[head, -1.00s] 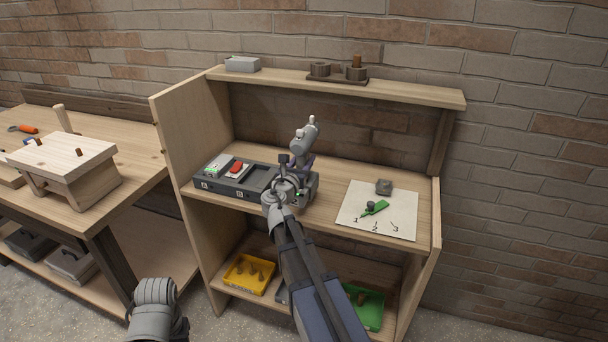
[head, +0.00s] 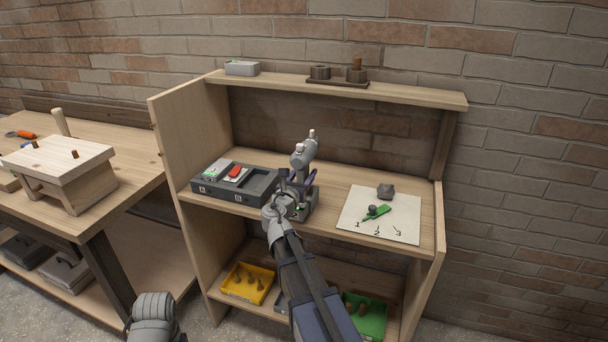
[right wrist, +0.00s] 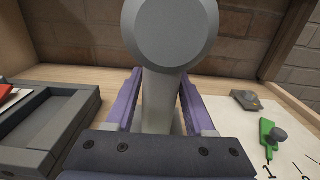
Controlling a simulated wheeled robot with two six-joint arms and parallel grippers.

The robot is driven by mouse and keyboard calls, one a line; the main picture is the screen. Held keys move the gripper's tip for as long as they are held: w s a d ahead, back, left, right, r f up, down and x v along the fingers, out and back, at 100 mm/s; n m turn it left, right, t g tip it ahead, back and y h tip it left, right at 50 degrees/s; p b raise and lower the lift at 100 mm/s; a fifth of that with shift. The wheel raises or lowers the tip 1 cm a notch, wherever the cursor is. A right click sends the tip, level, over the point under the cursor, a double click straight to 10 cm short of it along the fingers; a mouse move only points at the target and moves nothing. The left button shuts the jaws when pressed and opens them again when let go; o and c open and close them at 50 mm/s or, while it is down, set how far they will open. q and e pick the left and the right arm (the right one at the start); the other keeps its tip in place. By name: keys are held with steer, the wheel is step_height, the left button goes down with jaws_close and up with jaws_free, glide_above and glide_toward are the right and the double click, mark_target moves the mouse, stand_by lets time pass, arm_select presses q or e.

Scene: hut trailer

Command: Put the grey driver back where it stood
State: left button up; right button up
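The grey driver (head: 304,152) is a thick grey cylinder with a rounded end, above the middle shelf board.
A dark tray (head: 204,197) with a red piece (head: 236,171) and an open compartment lies left of the gripper. A white numbered sheet (head: 352,212) with a green tool (head: 376,213) and a grey block (head: 385,191) lies right. Yellow (head: 232,290) and green (head: 375,322) bins sit below.

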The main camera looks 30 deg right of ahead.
steer(key=shift+o, duration=1.2)
steer(key=shift+r, duration=0.1)
steer(key=v, duration=1.2)
steer(key=s+a+f+m+g+y, duration=0.3)
steer(key=a+f+m, duration=0.2)
steer(key=f+m, duration=0.2)
steer(key=s+a+f+m+g+y, duration=0.3)
steer(key=s+a+f+m, duration=0.15)
steer(key=f+m, duration=0.25)
steer(key=s+a+f+m+g+y, duration=0.3)
steer(key=s+a, duration=0.3)
steer(key=a, duration=0.3)
steer(key=s+a+f+m+g+y, duration=0.2)
steer(key=s+a+f+m+y, duration=0.1)
steer(key=a, duration=0.6)
steer(key=s+f+m, duration=0.1)
steer(key=s+m, duration=0.1)
steer(key=s, duration=0.1)
steer(key=shift+a+f+g+y, duration=0.2)
steer(key=shift+f+g+y, duration=0.1)
steer(key=shift+f+g, duration=0.1)
steer(key=shift+s, duration=0.1)
